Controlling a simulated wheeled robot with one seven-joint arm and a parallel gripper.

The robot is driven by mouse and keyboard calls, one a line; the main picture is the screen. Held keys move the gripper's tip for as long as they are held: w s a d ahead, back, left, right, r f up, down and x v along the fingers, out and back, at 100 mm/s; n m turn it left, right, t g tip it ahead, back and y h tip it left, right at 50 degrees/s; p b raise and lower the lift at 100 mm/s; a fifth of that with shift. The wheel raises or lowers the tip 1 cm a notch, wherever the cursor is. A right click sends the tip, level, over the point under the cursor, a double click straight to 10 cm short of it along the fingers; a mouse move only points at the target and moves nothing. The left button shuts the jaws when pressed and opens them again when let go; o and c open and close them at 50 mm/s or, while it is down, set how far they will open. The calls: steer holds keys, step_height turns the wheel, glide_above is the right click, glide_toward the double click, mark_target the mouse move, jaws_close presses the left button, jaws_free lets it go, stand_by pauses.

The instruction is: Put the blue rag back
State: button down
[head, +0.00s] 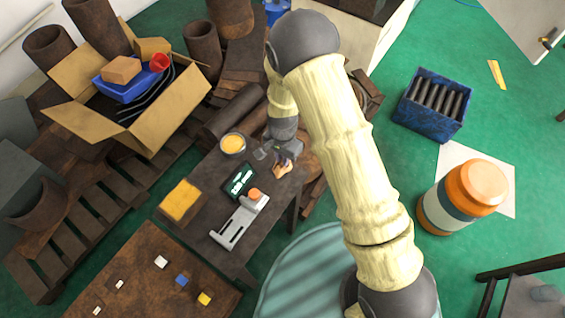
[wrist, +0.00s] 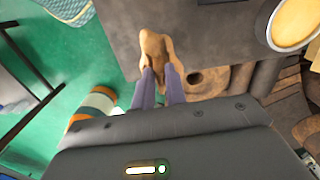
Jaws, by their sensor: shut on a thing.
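My gripper (head: 284,157) is shut on a small tan-brown, folded thing (head: 281,169), perhaps a rag, over the right part of the dark bench (head: 213,181). In the wrist view the two purple-grey fingers (wrist: 161,80) pinch the lower part of this tan thing (wrist: 154,45), which sticks out beyond the tips. Whether it touches the bench top is unclear. I cannot make out a blue rag in either view. A grey fixture (head: 236,226) with an orange knob lies on the bench, near a black panel with green marks (head: 239,181).
A round bowl with yellow contents (head: 232,144) and a yellow pad (head: 181,201) sit on the bench. An open cardboard box (head: 140,125) holds a blue tray (head: 128,85). A dark blue crate (head: 430,118) and an orange-white drum (head: 463,196) stand right. Green floor is free there.

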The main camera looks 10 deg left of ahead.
steer(key=shift+f, duration=2.05)
steer(key=c, duration=1.4)
jaws_free()
steer(key=shift+c, duration=0.2)
steer(key=shift+r, duration=0.15)
step_height(320, 180, up, 12)
steer(key=shift+w+f+b, duration=0.1)
steer(key=shift+b, duration=0.4)
